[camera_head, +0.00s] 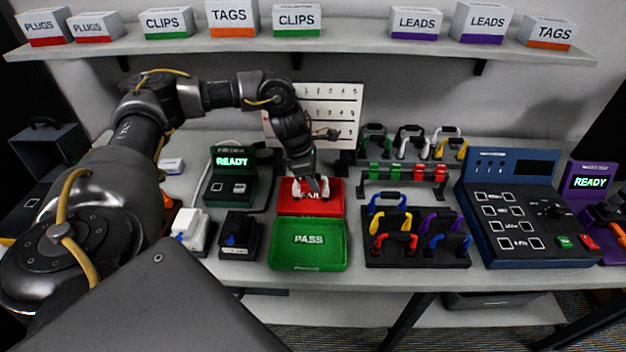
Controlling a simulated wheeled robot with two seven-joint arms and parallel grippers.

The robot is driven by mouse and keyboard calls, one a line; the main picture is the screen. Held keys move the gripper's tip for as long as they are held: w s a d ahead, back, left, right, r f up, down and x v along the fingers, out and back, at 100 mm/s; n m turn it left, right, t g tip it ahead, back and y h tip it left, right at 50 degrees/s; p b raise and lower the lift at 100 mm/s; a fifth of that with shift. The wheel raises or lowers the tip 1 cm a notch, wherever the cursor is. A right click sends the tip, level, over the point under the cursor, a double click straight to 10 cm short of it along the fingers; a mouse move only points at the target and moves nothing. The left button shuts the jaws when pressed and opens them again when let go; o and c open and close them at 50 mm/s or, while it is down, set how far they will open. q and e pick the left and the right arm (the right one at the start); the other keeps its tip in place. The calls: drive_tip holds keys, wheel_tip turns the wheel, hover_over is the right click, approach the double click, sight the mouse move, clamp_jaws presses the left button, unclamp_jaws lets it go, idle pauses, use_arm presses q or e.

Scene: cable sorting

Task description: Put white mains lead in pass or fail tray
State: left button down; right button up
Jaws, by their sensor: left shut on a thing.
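My left gripper (310,184) reaches down from above and is over the red FAIL tray (329,209). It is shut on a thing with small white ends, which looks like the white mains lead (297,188). The gripper hides most of it, and I cannot tell whether it touches the tray floor. The green PASS tray (341,250) lies just in front of the red tray and looks empty. My right gripper is not in view.
A green tester reading READY (232,175) stands left of the trays, with a white unit (190,228) and a black unit (238,236) before it. Racks of coloured looped leads (417,255) and a blue console (500,250) stand to the right. A shelf (350,44) holds labelled boxes.

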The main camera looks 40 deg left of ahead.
use_arm(q)
drive_tip(key=shift+f, duration=0.2)
idle(0.5)
drive_tip(key=c, duration=0.7)
unclamp_jaws()
drive_tip(key=shift+r+p, duration=2.9)
drive_tip(key=shift+r, duration=1.15)
